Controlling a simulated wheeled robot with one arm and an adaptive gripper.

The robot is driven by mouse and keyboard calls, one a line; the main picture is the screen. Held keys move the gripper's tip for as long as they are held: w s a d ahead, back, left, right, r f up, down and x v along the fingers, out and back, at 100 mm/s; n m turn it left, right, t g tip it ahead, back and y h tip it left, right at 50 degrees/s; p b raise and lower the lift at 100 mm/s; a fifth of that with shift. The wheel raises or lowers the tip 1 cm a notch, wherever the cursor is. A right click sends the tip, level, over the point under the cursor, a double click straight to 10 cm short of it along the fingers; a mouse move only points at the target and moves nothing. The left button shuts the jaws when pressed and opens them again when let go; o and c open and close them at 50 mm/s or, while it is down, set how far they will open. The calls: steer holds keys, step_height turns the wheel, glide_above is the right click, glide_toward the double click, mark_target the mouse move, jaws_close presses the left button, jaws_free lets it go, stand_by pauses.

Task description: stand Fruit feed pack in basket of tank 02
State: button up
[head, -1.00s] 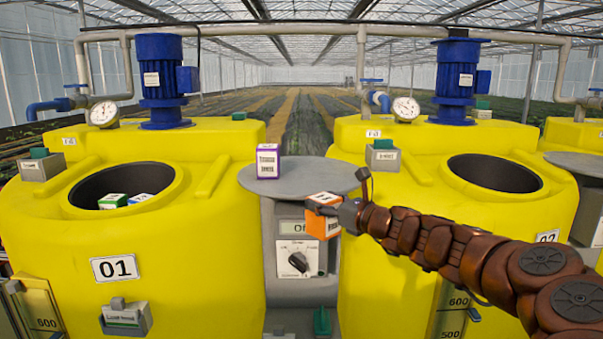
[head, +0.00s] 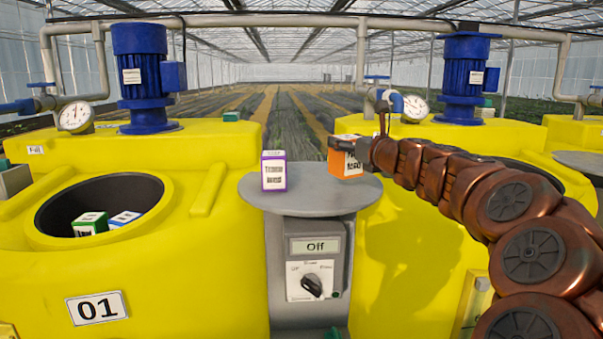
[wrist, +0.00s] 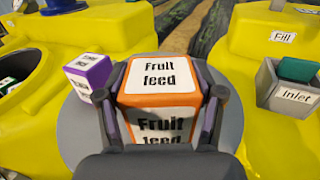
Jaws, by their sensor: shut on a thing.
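The Fruit feed pack, an orange and white box (head: 343,158), is held in my gripper (head: 362,153). In the wrist view the pack (wrist: 160,78) sits between the two fingers of my gripper (wrist: 165,105), with "Fruit feed" readable on two faces. In the head view it appears at the right edge of the round grey table, raised above it. Tank 02, the yellow tank on the right (head: 395,255), is largely behind my arm. Its opening (head: 535,172) shows only in part, and its basket is hidden.
A purple and white pack (head: 273,170) stands on the round grey table (head: 310,202). Tank 01 (head: 160,260) at the left has green and blue packs in its opening. Blue motors (head: 462,80), a gauge (head: 414,108) and pipes stand behind. A grey Inlet box (wrist: 290,88) is right of my gripper.

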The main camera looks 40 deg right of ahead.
steer(key=shift+w+d+f, duration=0.35)
steer(key=shift+w+f, duration=0.45)
steer(key=shift+w, duration=1.8)
steer(key=shift+w+d+f, duration=0.3)
steer(key=shift+w+f, duration=0.55)
steer(key=shift+w, duration=1.8)
steer(key=shift+w+d+f, duration=0.35)
steer(key=shift+w+f, duration=0.45)
steer(key=shift+w, duration=1.8)
steer(key=o, duration=1.5)
steer(key=shift+f, duration=0.15)
steer(key=shift+c, duration=0.2)
steer(key=shift+s, duration=0.1)
steer(key=b+v, duration=0.1)
steer(key=v, duration=1.1)
